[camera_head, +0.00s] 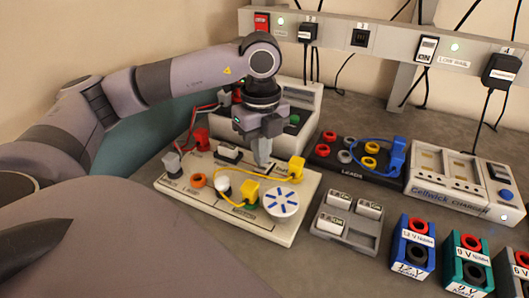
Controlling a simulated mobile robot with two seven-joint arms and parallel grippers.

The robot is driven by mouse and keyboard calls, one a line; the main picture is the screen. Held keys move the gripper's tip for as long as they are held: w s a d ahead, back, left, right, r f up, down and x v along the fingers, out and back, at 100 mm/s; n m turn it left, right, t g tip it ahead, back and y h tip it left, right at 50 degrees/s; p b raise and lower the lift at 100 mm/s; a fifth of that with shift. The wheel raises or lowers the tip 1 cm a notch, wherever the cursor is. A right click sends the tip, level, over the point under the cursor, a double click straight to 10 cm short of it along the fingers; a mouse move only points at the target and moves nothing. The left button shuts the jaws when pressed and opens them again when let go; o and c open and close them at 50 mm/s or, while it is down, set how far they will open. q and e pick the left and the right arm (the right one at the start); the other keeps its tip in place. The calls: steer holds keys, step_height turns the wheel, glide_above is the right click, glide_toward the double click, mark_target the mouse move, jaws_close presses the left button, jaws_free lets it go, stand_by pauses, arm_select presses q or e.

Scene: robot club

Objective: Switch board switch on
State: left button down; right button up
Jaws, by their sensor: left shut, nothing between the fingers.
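The pale circuit board (190,198) lies on the grey table in the head view. It carries a grey plug, a red plug (201,138), an orange ring socket, a white dome, yellow plugs (249,192) and a white disc with blue marks (282,203). A small black-and-white part (228,153) sits near its back edge; I cannot tell whether this is the switch or how it is set. My left gripper (263,165) points down over the back part of the board, right of that part. Its fingers are shut and empty. Contact with the board is unclear. My right gripper is not in view.
Behind the gripper stands a pale instrument box (303,98). A black leads holder (345,168), a grey battery tray (343,232), a charger (462,183), and blue (412,246) and green (468,262) battery blocks stand to the right. A power rail (385,38) runs along the back.

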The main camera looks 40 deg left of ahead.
arm_select(q)
steer(key=shift+f+b, duration=0.8)
steer(key=shift+f, duration=0.25)
stand_by(0.4)
steer(key=shift+r, duration=0.1)
step_height(320, 180, up, 7)
steer(key=p, duration=0.5)
steer(key=shift+p, duration=0.35)
stand_by(0.4)
